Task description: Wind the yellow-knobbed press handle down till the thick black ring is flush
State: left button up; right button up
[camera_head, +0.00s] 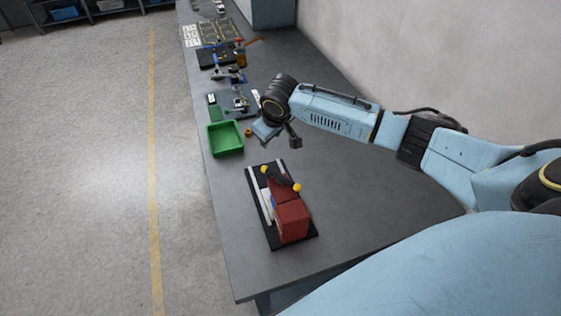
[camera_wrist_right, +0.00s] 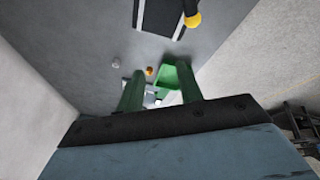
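The press (camera_head: 291,219) has a red body on a black base plate and lies near the front of the table. Its dark handle (camera_head: 281,178) carries a yellow knob at each end. One yellow knob (camera_wrist_right: 193,20) also shows at the top of the right wrist view. I cannot make out the thick black ring. My right gripper (camera_wrist_right: 160,92) hangs beyond the press in the head view, apart from the handle. Its two greenish fingers stand apart with nothing held between them. My left gripper is in neither view.
A green tray (camera_head: 226,138) stands beyond the press at the table's left edge, with a small orange piece (camera_head: 249,132) beside it. Several tools and parts lie farther back. The table (camera_head: 350,220) is clear right of the press. A wall (camera_head: 370,45) runs along the right.

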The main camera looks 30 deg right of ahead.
jog(key=w+a+r+n+t+y+b, duration=0.25)
jog(key=w+r+n+t, duration=0.45)
jog(key=w+r+t, duration=0.45)
jog(key=s+a+r+n+g+y+b, duration=0.1)
jog(key=s+a+r+n+y, duration=0.15)
jog(key=a+n+y, duration=0.35)
jog(key=s+a+r+n+g+y+b, duration=0.1)
jog(key=s+a+r+n+g+y, duration=0.15)
jog(key=a+n+y, duration=0.5)
jog(key=s+f+n+g+h+b, duration=0.2)
jog(key=s+f+n+g+h, duration=0.2)
jog(key=s+f+n+g, duration=0.8)
jog(key=d+f+n+h, duration=0.1)
jog(key=d+f+h, duration=0.1)
jog(key=d, duration=0.3)
jog(key=s+d+f+n+h, duration=0.1)
jog(key=d+f+n+h, duration=0.1)
jog(key=d+f+h, duration=0.1)
jog(key=d+f+n+h+b, duration=0.1)
jog(key=d+f+n+h, duration=0.1)
jog(key=d+h, duration=0.4)
jog(key=shift+s+d+f, duration=0.3)
jog(key=shift+f, duration=0.05)
